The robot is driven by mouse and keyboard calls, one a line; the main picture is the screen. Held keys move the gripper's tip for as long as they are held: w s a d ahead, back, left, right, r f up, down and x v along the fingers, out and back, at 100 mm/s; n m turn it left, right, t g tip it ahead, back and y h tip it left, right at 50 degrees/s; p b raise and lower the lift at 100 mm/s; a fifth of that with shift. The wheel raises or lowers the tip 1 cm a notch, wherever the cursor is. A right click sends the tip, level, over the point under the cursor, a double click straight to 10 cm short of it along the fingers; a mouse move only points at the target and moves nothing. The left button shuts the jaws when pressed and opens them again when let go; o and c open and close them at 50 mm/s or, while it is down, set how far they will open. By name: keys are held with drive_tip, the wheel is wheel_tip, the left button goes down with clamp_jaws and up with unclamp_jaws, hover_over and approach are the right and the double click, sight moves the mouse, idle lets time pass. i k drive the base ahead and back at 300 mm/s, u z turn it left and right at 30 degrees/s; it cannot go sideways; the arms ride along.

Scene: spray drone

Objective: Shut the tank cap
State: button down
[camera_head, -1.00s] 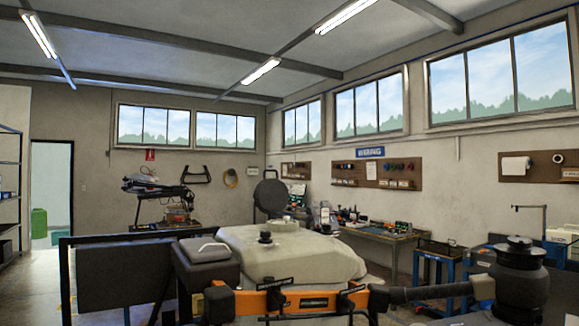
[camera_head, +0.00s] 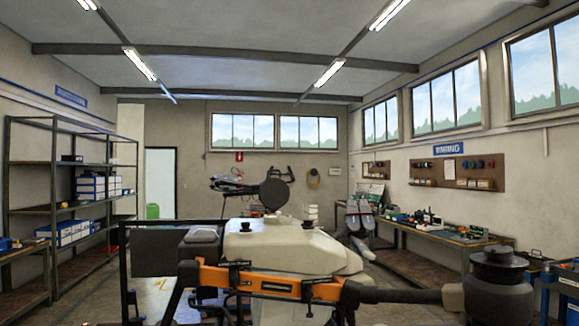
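The pale tank (camera_head: 290,252) of the spray drone is in front of me, behind the orange bar of the drone frame. A large round dark cap (camera_head: 274,193) stands up on edge above the tank's far top side, tilted open. Its hinge and the tank mouth cannot be made out clearly. Two small dark fittings, one at left (camera_head: 245,227) and one at right (camera_head: 308,224), sit on the tank top. My gripper is not seen in the head view, so I cannot see whether it is open or shut.
The orange frame bar (camera_head: 275,284) and a dark drone arm with a motor (camera_head: 497,285) cross the near side. Shelving (camera_head: 55,190) stands at left and a workbench (camera_head: 440,238) at right. A grey jointed object (camera_head: 358,213) stands behind the tank's right side.

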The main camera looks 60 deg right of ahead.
sight(274, 193)
drive_tip(key=z, duration=1.2)
